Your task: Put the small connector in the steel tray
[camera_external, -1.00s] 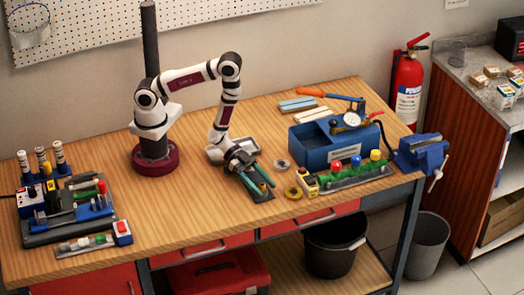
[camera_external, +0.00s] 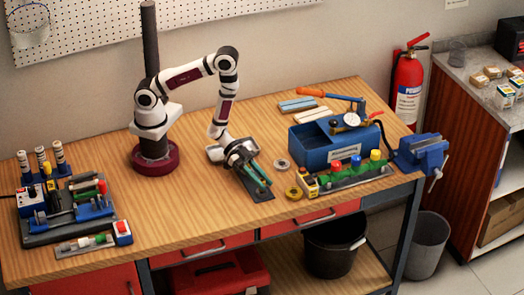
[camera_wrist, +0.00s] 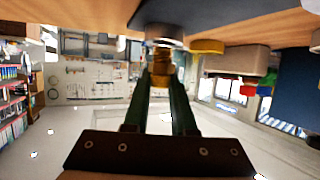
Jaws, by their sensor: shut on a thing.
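My gripper (camera_wrist: 160,75) is shut on a small brass connector (camera_wrist: 161,62), which sits between the tips of its dark green fingers in the wrist view. A grey round part shows just beyond it; I cannot tell whether it belongs to the connector. In the external view my gripper (camera_external: 263,180) points down to the right over a dark mat (camera_external: 263,195), and the connector is too small to make out. A silvery shape that looks like the steel tray (camera_external: 214,155) lies just behind the gripper, partly hidden by it.
A yellow tape roll (camera_external: 293,192) and a pale disc (camera_external: 282,164) lie right of the mat. A blue box (camera_external: 312,150) with a gauge and a rack with coloured knobs (camera_external: 350,179) stand further right. A tool tray (camera_external: 45,236) is far left. The wood between is clear.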

